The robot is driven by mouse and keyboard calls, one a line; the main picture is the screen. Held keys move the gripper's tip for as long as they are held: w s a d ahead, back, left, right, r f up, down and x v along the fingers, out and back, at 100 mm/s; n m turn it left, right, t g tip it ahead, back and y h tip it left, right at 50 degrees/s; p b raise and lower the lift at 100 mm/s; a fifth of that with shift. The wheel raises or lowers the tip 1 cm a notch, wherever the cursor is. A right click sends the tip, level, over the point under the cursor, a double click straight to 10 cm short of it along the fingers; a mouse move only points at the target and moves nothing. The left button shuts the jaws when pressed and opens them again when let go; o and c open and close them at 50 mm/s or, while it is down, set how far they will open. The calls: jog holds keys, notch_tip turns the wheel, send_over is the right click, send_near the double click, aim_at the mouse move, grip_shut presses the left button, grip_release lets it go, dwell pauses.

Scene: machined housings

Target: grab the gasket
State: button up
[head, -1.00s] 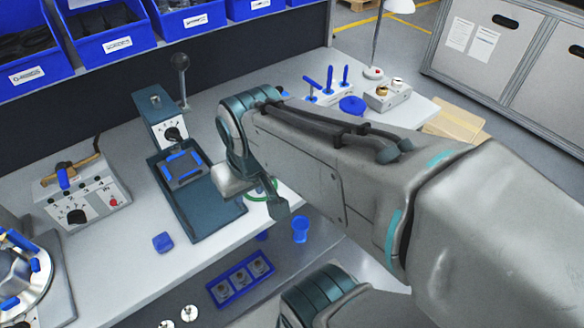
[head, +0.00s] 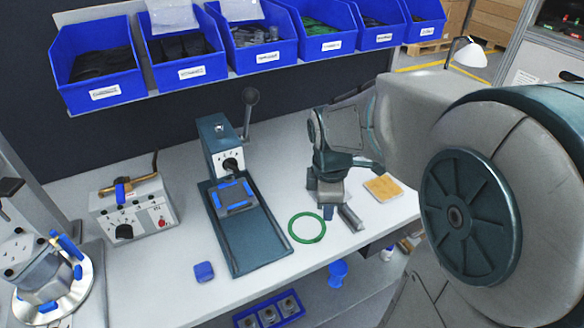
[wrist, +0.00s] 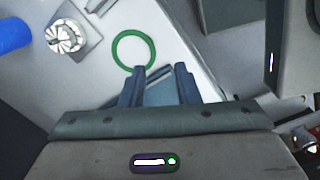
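The gasket appears to be the thin green ring (head: 291,228) lying flat on the pale bench, right of the dark tray. It also shows whole in the wrist view (wrist: 115,49), just past my fingertips. My gripper (head: 334,212) points down over the bench, just right of the ring in the head view. In the wrist view my gripper (wrist: 160,73) has its two fingers apart, with no object clearly held between them. The ring is outside the fingers. I cannot tell how high the fingertips are above the bench.
A press with a dark tray (head: 258,252) stands left of the ring. A small blue block (head: 204,271) lies near the front edge. A tan pad (head: 383,188) is right of my gripper. Blue bins (head: 191,70) line the shelf above. A blue cup (head: 338,272) is below the bench edge.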

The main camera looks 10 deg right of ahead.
jog(key=w+f+n+g, duration=0.1)
jog(key=w+f+n, duration=0.3)
jog(key=n, duration=0.3)
send_over(318, 237)
jog(key=shift+y, duration=0.4)
jog(key=f, duration=0.9)
jog(key=shift+s+f, duration=0.25)
jog(key=shift+f, duration=0.05)
notch_tip(318, 237, down, 4)
jog(key=shift+w+f, duration=0.1)
jog(key=shift+w, duration=0.05)
grip_shut()
